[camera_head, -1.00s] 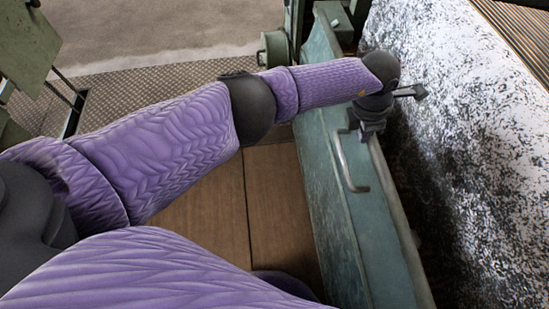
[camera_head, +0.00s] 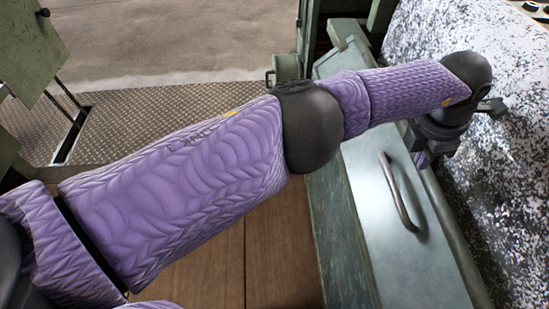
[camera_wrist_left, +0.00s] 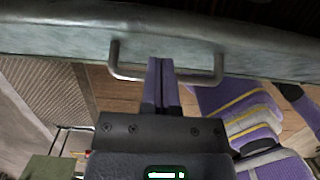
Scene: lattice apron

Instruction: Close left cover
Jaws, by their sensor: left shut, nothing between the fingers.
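The cover is a long grey-green metal panel (camera_head: 365,170) with a bent metal handle (camera_head: 402,195), right of centre in the head view. Its broad face is visible and it runs along the speckled drum. My left gripper (camera_head: 423,160) is at the cover's far right edge, beyond the handle, partly hidden by my wrist. In the left wrist view the cover (camera_wrist_left: 60,38) crosses the top. The shut, empty purple fingers (camera_wrist_left: 160,66) overlap the handle (camera_wrist_left: 128,74) in the picture, between its two ends; contact cannot be told. My right gripper is out of view.
A large black-and-white speckled drum (camera_head: 510,150) lies right of the cover. A green machine frame (camera_head: 310,35) stands behind it. A wooden platform (camera_head: 275,250) and a patterned metal plate (camera_head: 150,120) lie to the left. A green panel (camera_head: 25,50) stands at the upper left.

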